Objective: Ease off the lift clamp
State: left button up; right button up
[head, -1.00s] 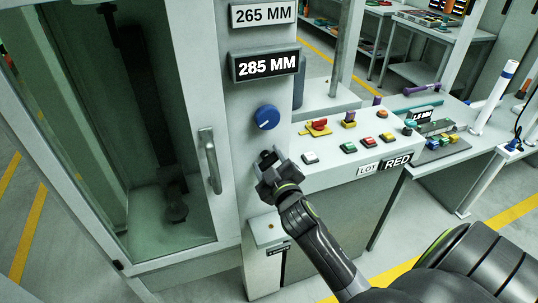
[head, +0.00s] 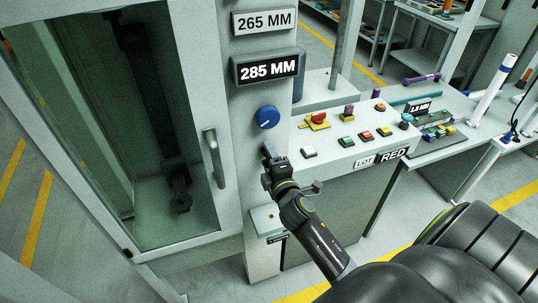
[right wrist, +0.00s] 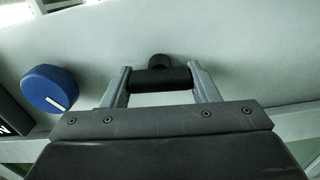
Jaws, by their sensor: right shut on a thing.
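The lift clamp's black bar handle (right wrist: 160,79) sits on a short round stem against the pale grey machine panel in the right wrist view. My right gripper (right wrist: 160,74) has one grey finger at each end of the bar and is shut on it. In the head view my right gripper (head: 270,153) is at the panel, just below the blue knob (head: 267,117), and mostly hides the handle. The blue knob, with a white mark, also shows at the left of the right wrist view (right wrist: 50,88). My left gripper is not in view.
A glass-fronted cabinet door with a grey pull handle (head: 214,158) stands left of my gripper. A 285 MM sign (head: 268,68) and a 265 MM sign (head: 264,20) are above. A console (head: 350,150) with several coloured buttons and a red switch (head: 318,118) lies to the right.

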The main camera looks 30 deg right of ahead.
jog(key=shift+n, duration=0.6)
jog(key=o, duration=1)
jog(key=shift+s, duration=0.1)
jog(key=v, duration=1.7)
jog(key=shift+s+a, duration=0.1)
jog(key=shift+a, duration=0.1)
